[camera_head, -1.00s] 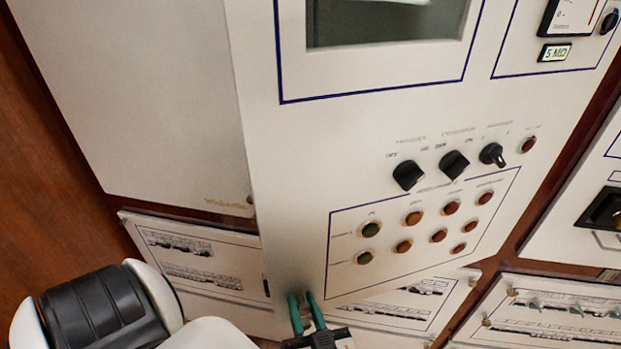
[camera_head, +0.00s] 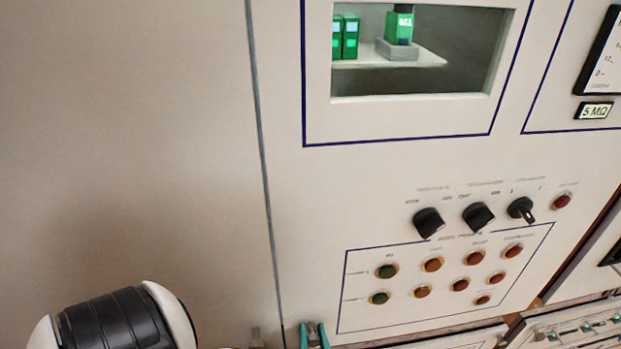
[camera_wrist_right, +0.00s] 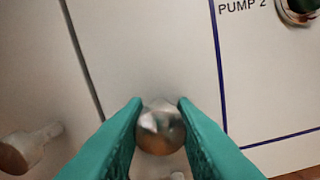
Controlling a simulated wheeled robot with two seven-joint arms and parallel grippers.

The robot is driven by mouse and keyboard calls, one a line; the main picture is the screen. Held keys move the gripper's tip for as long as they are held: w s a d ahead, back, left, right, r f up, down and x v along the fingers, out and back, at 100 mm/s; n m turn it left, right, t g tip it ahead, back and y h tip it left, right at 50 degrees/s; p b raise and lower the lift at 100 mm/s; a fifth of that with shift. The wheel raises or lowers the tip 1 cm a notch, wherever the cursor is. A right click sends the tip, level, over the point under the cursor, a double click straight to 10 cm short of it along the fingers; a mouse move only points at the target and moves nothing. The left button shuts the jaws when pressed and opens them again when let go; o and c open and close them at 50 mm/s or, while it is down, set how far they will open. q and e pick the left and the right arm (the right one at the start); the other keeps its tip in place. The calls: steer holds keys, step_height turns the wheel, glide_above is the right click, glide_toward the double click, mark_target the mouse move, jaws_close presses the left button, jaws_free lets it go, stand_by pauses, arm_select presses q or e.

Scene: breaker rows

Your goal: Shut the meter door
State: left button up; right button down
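The meter door (camera_head: 330,210) is the pale panel with a window, knobs and lamps in the head view. Its left edge runs along a thin dark seam beside the plain panel (camera_head: 130,150), and it looks about flush with it. My right gripper (camera_head: 313,335) is at the door's lower left corner. In the right wrist view its green fingers (camera_wrist_right: 160,105) sit on both sides of a round metal knob (camera_wrist_right: 160,128) on the door (camera_wrist_right: 150,50) and appear to touch it. My left gripper is not in view.
The plain panel has its own metal knob (camera_wrist_right: 28,150), close left of my right gripper in the wrist view. Black rotary switches (camera_head: 428,222) and lamps (camera_head: 433,264) stick out of the door. Through the window, green devices (camera_head: 400,25) show on a shelf.

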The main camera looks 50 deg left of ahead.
steer(key=shift+a+r, duration=0.1)
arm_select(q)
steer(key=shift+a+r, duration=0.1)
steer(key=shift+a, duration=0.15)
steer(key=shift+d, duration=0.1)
arm_select(e)
steer(key=shift+r, duration=0.1)
steer(key=c, duration=1.3)
jaws_free()
steer(key=shift+w+a, duration=0.1)
steer(key=shift+o, duration=0.7)
steer(key=shift+w, duration=0.1)
